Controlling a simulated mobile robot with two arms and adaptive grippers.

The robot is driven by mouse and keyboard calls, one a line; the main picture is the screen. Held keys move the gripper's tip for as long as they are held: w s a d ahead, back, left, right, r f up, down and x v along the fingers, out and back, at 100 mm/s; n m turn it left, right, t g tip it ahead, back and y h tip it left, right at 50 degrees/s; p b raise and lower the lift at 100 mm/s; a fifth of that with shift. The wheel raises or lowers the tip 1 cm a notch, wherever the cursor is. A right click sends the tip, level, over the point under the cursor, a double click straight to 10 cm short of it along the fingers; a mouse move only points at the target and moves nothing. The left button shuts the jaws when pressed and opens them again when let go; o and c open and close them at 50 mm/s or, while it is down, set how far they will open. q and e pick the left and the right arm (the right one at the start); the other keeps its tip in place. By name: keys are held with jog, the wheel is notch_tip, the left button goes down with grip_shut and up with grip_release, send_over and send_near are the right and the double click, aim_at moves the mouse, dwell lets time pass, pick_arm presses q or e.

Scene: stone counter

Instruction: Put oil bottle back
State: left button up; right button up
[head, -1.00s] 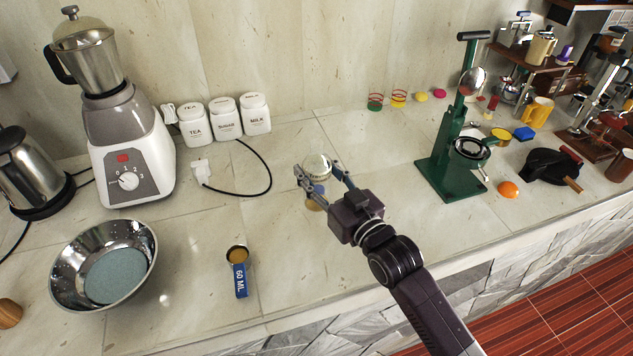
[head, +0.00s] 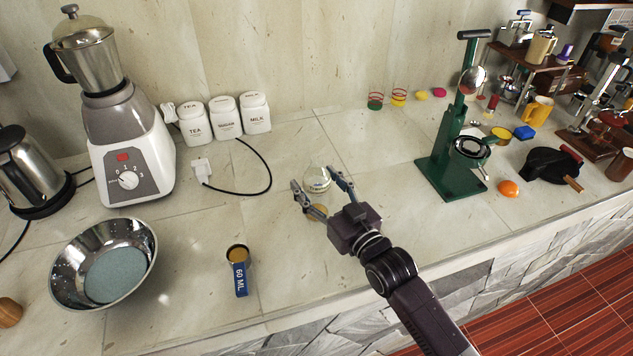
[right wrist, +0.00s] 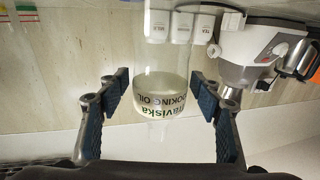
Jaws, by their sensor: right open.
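The oil bottle (head: 318,179) is clear glass with a "cooking oil" label and stands on the counter in the head view. In the right wrist view the bottle (right wrist: 161,95) appears upside down between the finger pads. My right gripper (head: 323,190) is open, with one finger on each side of the bottle and gaps between the pads and the glass. A small tan round piece (head: 317,212) shows near the left finger, partly hidden by it. My left gripper is not in view.
A 60 ML measuring cup (head: 238,256) and a steel bowl (head: 66,262) are to the left. A blender (head: 125,150) and white canisters (head: 226,118) stand behind. A green press (head: 450,178) stands to the right. The counter around the bottle is clear.

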jog(key=shift+r, duration=0.25)
jog(key=shift+s+d+f, duration=0.15)
jog(key=shift+s+d, duration=0.05)
jog(key=shift+s, duration=0.1)
jog(key=b+v, duration=0.1)
jog(key=v, duration=1)
jog(key=shift+s+d, duration=0.1)
jog(key=shift+s, duration=0.05)
